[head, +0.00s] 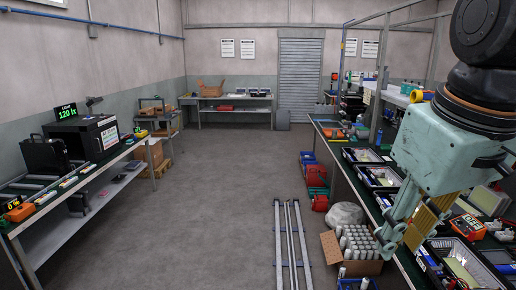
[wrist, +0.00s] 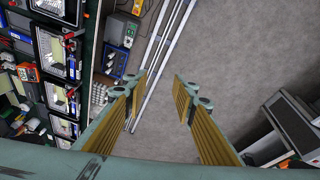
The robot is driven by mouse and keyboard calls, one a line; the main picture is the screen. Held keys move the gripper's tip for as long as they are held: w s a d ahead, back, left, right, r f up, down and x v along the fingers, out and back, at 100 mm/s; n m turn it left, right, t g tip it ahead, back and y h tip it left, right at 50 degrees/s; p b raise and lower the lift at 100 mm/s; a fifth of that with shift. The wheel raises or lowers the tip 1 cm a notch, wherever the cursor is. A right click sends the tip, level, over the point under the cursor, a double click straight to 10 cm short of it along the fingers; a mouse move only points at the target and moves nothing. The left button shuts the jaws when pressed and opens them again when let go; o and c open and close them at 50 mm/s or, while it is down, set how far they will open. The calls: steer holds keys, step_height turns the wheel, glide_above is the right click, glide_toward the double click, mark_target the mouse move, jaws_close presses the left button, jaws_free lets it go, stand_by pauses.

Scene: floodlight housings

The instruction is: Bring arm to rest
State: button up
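My gripper (head: 399,241) hangs at the right of the head view, fingers pointing down, in front of the right-hand workbench (head: 340,179). In the wrist view the gripper (wrist: 161,83) shows two ribbed tan finger pads set apart. Nothing is between them; only bare floor and rails show in the gap. The arm hides part of the bench behind it in the head view.
Black trays (head: 379,176) with parts line the right bench. A cardboard box of grey cylinders (head: 357,241) stands on the floor beside it. Floor rails (head: 293,240) run down the middle. A left bench (head: 98,170) holds a light-meter display (head: 66,112).

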steer(key=s+a+f+m+b, duration=0.2)
steer(key=s+f, duration=0.3)
steer(key=s, duration=0.6)
steer(key=shift+a+t, duration=0.4)
steer(key=shift+a, duration=0.05)
stand_by(0.7)
